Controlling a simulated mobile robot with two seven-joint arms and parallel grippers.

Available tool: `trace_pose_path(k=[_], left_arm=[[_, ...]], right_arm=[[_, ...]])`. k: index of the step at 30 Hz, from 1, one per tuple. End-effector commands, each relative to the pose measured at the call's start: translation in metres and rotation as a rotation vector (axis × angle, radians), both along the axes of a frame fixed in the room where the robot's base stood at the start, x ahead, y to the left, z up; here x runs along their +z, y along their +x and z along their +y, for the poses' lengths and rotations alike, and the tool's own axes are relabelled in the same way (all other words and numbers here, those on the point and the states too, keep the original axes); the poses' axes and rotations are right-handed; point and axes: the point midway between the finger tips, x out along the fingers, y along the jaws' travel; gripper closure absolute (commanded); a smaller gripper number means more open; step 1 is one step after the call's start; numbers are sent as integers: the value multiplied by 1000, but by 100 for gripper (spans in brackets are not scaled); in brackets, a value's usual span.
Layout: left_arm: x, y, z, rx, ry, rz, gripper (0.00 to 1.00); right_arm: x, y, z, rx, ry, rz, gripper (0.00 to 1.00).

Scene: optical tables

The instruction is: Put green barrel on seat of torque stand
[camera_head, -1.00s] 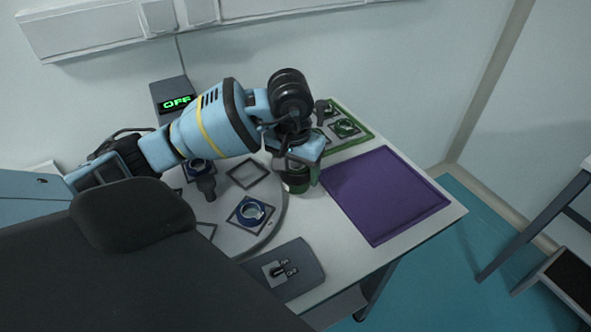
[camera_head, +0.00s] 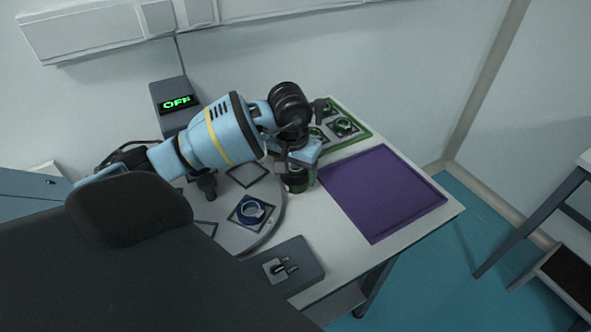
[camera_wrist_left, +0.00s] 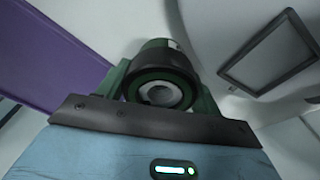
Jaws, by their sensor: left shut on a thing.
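My left gripper (camera_head: 298,162) is shut on the green barrel (camera_head: 296,184), which has a dark rim. The barrel is upright beside the right edge of a round grey plate (camera_head: 268,232); I cannot tell whether it touches the surface below. In the left wrist view the barrel (camera_wrist_left: 162,76) sits between the fingers, its dark ring and pale centre facing the camera. No part is clearly marked as the torque stand; the round plate has square frames, one empty frame (camera_head: 246,174) near the barrel. My right gripper is not in view.
A purple tray (camera_head: 380,194) lies right of the barrel. A green-edged tray (camera_head: 362,137) with dark-green parts is behind. A blue ring (camera_head: 251,210) sits in a plate frame. A grey switch box (camera_head: 305,262) is in front. A display box (camera_head: 172,92) reads OFF.

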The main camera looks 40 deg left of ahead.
Motion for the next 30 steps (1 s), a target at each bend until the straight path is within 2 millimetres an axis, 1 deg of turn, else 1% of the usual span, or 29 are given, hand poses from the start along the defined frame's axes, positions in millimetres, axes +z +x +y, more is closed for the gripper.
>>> trace_pose_path(k=[7,8,12,13,20,23,26,30], left_arm=[[-4,0,0,0,1,0,61],[-4,0,0,0,1,1,33],[-3,0,0,0,0,0,15],[-3,0,0,0,0,0,13],[-3,0,0,0,0,1,13],[0,0,0,0,0,-1,13],[9,0,0,0,1,-3,13],[33,-3,0,0,2,-5,13]], right_arm=[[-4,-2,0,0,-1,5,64],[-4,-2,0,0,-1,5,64],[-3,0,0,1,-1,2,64],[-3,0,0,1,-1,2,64],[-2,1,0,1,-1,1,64],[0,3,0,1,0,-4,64],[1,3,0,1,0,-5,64],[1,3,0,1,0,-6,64]])
